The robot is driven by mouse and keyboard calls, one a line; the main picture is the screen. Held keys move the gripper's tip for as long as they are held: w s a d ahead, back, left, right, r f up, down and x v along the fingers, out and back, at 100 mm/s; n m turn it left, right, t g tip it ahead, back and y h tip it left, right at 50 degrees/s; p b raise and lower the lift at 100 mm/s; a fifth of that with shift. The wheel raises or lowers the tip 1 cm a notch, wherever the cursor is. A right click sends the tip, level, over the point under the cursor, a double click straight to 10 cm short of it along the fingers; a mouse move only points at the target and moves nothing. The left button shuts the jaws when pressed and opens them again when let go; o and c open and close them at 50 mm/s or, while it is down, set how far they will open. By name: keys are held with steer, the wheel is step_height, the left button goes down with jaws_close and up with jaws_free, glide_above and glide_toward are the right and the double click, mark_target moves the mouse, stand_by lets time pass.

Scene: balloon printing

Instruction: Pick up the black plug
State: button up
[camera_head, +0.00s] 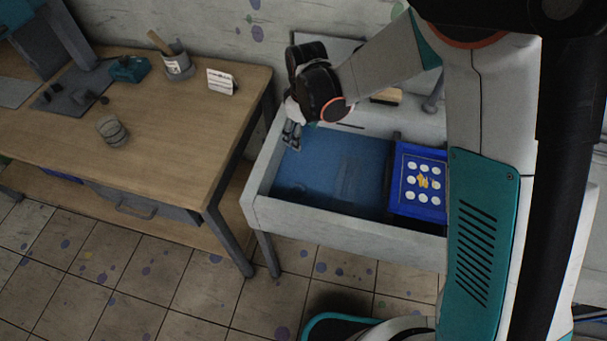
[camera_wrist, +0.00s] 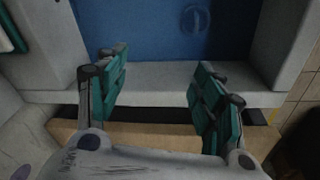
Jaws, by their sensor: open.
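My gripper (camera_head: 291,134) is over the left back part of the blue-floored basin (camera_head: 254,203), near its wall. In the wrist view my gripper (camera_wrist: 162,84) has its two teal-padded fingers wide apart with nothing between them. A faint dark round shape with a raised bar (camera_wrist: 195,18) lies on the blue basin floor, ahead of the fingers and apart from them. It may be the black plug, but its blue tint makes this hard to tell. In the head view I cannot make out the plug clearly.
A blue tray (camera_head: 408,208) with white discs and a yellow piece sits at the basin's right. The wooden table (camera_head: 160,132) on the left carries a striped cup (camera_head: 112,131), a tool pot (camera_head: 178,64), a white card (camera_head: 221,82) and a teal device (camera_head: 129,69). The basin's middle is clear.

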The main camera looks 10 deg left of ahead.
steer(key=s+a+f+n+g+b, duration=0.1)
steer(key=s+a+f, duration=0.25)
steer(key=f, duration=0.35)
steer(key=b, duration=0.3)
glide_above(293, 184)
steer(key=w, duration=0.1)
steer(key=shift+h, duration=0.4)
steer(key=f, duration=0.7)
steer(key=shift+a+f, duration=0.3)
steer(key=shift+s+d+f+b, duration=0.15)
steer(key=shift+f+b, duration=0.35)
steer(key=shift+f, duration=1)
steer(key=shift+s+d+f+b, duration=0.1)
steer(key=shift+f+b, duration=0.35)
steer(key=shift+f, duration=1)
steer(key=c, duration=1.1)
